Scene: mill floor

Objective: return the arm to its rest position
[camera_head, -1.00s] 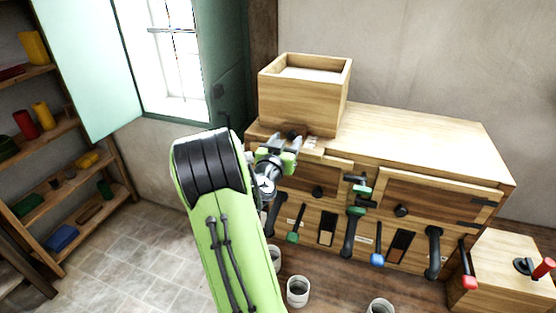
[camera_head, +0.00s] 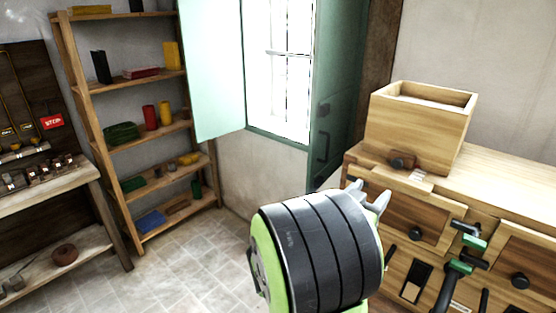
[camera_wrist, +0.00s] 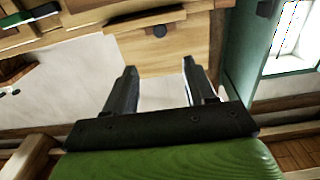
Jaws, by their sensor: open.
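My gripper (camera_wrist: 160,85) is open in the wrist view, with its two dark fingers apart and nothing between them. In the head view my gripper (camera_head: 376,197) shows only in part, just beyond the black and green arm link that hides the rest. Its fingertips are in front of the left end of the wooden cabinet (camera_head: 520,190), below the open-topped wooden box on it. I cannot tell the exact gap to the cabinet front.
The wooden box (camera_head: 415,135) stands on the cabinet top. Levers with green parts (camera_head: 462,262) stick out from its front. A shelf rack (camera_head: 140,85), a workbench (camera_head: 45,190) and an open window shutter (camera_head: 212,70) are to the left. The tiled floor (camera_head: 190,260) between is clear.

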